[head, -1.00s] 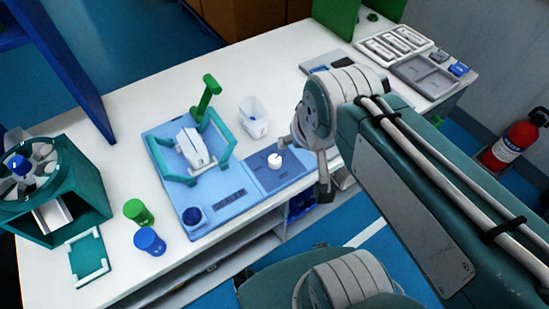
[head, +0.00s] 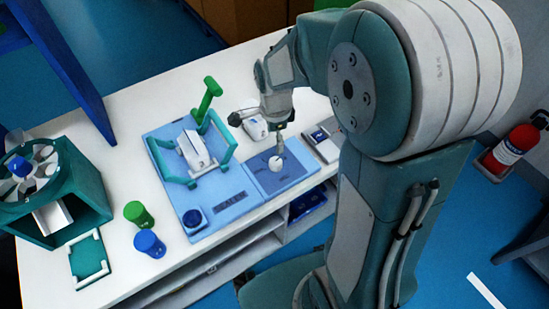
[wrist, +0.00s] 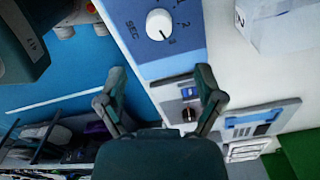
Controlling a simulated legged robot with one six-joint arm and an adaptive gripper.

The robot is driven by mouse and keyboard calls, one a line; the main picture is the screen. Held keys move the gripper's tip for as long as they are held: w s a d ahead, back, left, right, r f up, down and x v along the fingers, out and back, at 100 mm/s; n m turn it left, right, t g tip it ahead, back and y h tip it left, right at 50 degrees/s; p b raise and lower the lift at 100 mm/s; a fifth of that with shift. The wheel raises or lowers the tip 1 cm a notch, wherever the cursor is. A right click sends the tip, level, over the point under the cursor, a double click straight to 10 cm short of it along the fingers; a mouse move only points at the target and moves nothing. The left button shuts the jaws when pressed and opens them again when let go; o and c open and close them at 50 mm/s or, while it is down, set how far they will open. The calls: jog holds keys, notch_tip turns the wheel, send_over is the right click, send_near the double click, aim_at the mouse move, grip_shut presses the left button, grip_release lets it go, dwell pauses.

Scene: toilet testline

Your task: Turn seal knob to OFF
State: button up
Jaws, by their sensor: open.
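A round white knob (wrist: 159,24) sits on a blue panel (wrist: 135,62) marked SEC with numbers around the dial. Its dark pointer line faces the lower numeral, which looks like a 3. No OFF mark is readable. In the head view the same knob (head: 276,163) is at the right end of the blue base. My gripper (wrist: 161,85) is open and empty, its two fingers spread wide. In the wrist view the knob lies beyond the fingertips, roughly centred between them and apart from them. In the head view my gripper (head: 258,132) hangs close above and behind the knob.
A green clamp frame (head: 225,150) with a white piece stands left of the knob. A white bin (head: 256,127) is behind my gripper. A grey device (head: 322,140) stands at the right.

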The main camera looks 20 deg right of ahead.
aim_at(275, 161)
notch_tip(275, 161, down, 11)
jog(key=shift+r, duration=0.2)
dwell(0.3)
jog(key=c, duration=1.1)
